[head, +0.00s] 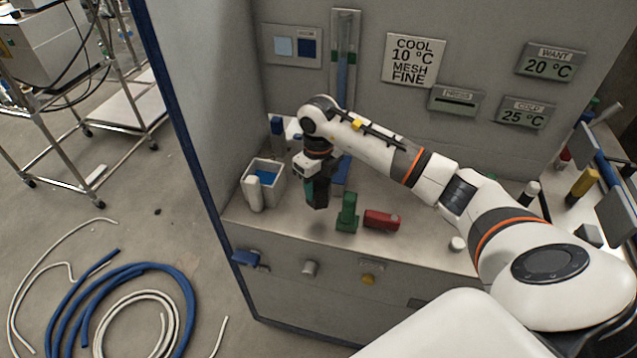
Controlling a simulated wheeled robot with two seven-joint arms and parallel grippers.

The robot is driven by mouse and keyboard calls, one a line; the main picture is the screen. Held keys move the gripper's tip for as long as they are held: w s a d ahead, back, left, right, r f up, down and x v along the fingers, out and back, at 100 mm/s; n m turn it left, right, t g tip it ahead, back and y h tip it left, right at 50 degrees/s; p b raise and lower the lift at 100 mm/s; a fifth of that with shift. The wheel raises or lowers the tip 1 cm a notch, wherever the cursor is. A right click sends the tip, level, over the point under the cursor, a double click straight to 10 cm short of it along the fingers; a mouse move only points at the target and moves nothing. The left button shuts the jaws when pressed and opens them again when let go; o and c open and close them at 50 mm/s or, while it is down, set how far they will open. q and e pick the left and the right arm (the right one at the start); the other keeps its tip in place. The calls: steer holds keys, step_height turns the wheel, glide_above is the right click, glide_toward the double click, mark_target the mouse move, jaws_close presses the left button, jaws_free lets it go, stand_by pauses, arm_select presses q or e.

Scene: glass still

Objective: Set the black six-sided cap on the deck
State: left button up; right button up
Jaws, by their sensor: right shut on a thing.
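My right gripper (312,186) points down over the left part of the pale deck (420,245). It is shut on a dark piece, which looks like the black six-sided cap (319,200). The cap hangs at the fingertips, left of a green upright piece (347,212). I cannot tell whether its lower end touches the deck. The fingers and wrist hide part of the cap and the blue thing (340,175) behind. My left gripper is not in view.
A white container with blue inside (264,172) and a white cylinder (253,195) stand left of the gripper. A red piece (381,220) lies right of the green one. A small white round piece (457,243) sits farther right. The deck's front strip is mostly clear.

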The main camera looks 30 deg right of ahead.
steer(key=shift+f+b, duration=2.3)
steer(key=shift+f, duration=0.7)
steer(key=shift+f+b, duration=0.35)
steer(key=shift+f, duration=0.15)
steer(key=o, duration=1.2)
steer(key=shift+o, duration=0.2)
step_height(320, 180, up, 11)
steer(key=shift+f+b, duration=0.1)
steer(key=shift+b, duration=1)
steer(key=shift+r, duration=0.65)
